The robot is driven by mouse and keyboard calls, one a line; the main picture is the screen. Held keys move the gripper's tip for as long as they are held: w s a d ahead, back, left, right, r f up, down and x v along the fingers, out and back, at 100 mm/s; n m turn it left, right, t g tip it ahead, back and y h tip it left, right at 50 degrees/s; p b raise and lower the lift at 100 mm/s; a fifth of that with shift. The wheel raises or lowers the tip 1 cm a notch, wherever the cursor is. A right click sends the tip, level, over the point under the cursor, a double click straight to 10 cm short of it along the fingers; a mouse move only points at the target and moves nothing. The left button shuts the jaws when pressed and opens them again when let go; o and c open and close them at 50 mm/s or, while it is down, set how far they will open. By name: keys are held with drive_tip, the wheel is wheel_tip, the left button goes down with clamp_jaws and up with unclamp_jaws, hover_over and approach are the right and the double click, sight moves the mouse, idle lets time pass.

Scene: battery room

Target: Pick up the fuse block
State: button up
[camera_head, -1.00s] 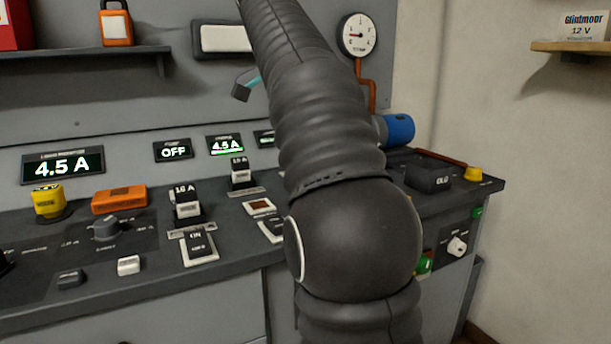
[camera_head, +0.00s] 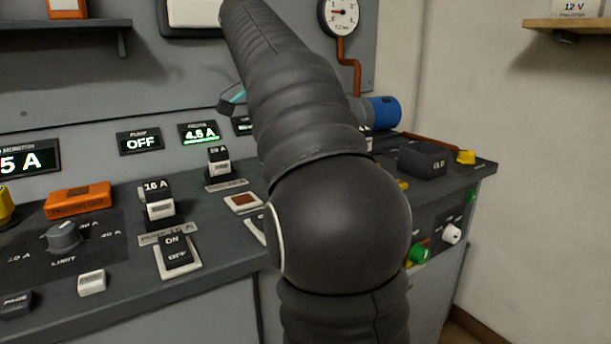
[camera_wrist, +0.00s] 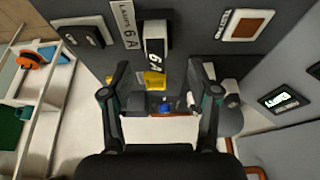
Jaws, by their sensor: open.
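A yellow piece (camera_wrist: 155,81) shows between the fingers just under the block. In the head view my arm covers this spot. Two similar fuse blocks show there, marked 16 A (camera_head: 160,203) and, less legibly, 10 A (camera_head: 219,162).
The sloping panel carries an orange block (camera_head: 79,200), a limit knob (camera_head: 64,236) and an ON/OFF switch (camera_head: 178,252). A blue cylinder (camera_head: 383,112) and a black block (camera_head: 422,159) stand right of my arm. A shelf (camera_head: 570,25) is on the right wall.

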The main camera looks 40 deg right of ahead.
drive_tip(key=shift+s+b+x, duration=0.15)
drive_tip(key=shift+b+x, duration=0.2)
drive_tip(key=shift+x, duration=1.1)
drive_tip(key=shift+s+b+x, duration=0.15)
drive_tip(key=shift+b+x, duration=0.2)
drive_tip(key=shift+x, duration=1.15)
drive_tip(key=shift+d+r, duration=0.1)
drive_tip(key=shift+d, duration=0.1)
clamp_jaws()
